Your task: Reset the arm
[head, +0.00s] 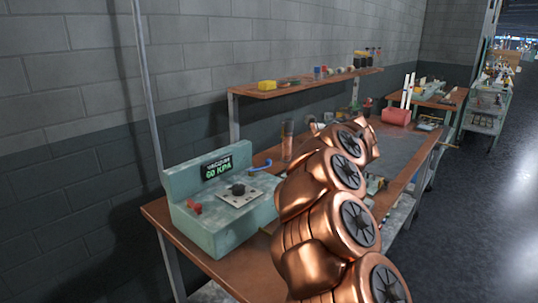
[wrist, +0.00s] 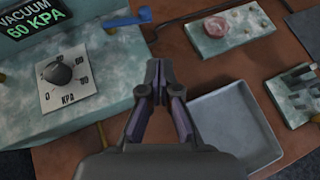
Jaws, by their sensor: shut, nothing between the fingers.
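My gripper (wrist: 159,88) is shut and empty in the wrist view, its fingertips together above the brown bench (wrist: 170,50). In the head view my copper arm stretches over the bench and the gripper itself cannot be made out. The teal vacuum unit (head: 222,215) stands at the bench's near left end, with a display reading 60 KPA. Its black dial (wrist: 61,74) sits on a white plate left of my gripper in the wrist view. The blue lever (wrist: 128,20) on top of the unit is just up and left of the fingertips, apart from them.
A grey tray (wrist: 262,150) lies right of my gripper. A marbled block with a pink piece (wrist: 216,27) and a block with dark slots (wrist: 297,84) lie further right. A shelf (head: 300,84) with small items stands behind the bench. The floor at right (head: 470,220) is clear.

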